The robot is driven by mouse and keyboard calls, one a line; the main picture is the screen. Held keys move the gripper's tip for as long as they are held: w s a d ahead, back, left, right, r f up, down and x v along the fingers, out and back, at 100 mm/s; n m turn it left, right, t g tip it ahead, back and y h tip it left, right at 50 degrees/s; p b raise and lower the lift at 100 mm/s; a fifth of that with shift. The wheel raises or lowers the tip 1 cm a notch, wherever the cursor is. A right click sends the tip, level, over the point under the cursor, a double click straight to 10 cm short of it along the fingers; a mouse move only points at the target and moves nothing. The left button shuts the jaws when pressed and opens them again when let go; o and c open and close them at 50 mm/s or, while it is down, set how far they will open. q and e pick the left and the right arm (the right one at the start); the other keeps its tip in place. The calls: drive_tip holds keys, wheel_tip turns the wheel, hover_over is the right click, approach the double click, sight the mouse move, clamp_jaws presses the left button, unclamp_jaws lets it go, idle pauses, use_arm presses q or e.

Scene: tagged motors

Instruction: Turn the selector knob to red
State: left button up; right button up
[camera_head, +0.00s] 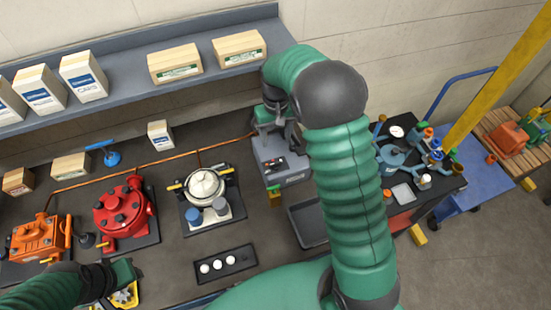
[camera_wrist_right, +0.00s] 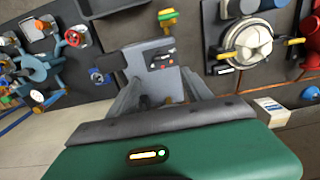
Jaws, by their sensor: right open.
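A grey control box (camera_head: 285,176) stands on the bench in the middle of the head view, with a small dark panel on its top. The panel (camera_wrist_right: 162,60) shows in the right wrist view with a small red spot and pale marks; the selector knob and its setting are too small to make out. My right gripper (camera_head: 275,128) is above the back end of the box, open. In the right wrist view its grey fingers (camera_wrist_right: 160,92) straddle the box's near end, with nothing seen held. My left gripper (camera_head: 118,282) is at the lower left, beside a yellow part.
A white-topped motor (camera_head: 205,186), a red motor (camera_head: 124,212) and an orange motor (camera_head: 40,238) stand left of the box. A dark tray (camera_head: 308,222) lies in front of it. A shelf (camera_head: 215,70) with cartons runs behind.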

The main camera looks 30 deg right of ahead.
drive_tip(key=p, duration=0.2)
hover_over(275, 163)
drive_tip(key=f, duration=0.6)
drive_tip(key=shift+s+f, duration=0.2)
drive_tip(key=shift+f, duration=0.05)
drive_tip(key=f, duration=0.2)
drive_tip(key=f+p, duration=0.1)
drive_tip(key=f, duration=0.3)
drive_tip(key=shift+w+f+p, duration=0.25)
drive_tip(key=shift+w+p, duration=0.05)
drive_tip(key=shift+p, duration=0.05)
drive_tip(key=shift+f, duration=0.2)
drive_tip(key=shift+s+d, duration=0.1)
drive_tip(key=shift+d, duration=0.05)
drive_tip(key=shift+c, duration=0.2)
drive_tip(key=shift+a, duration=0.2)
drive_tip(key=c, duration=0.7)
clamp_jaws()
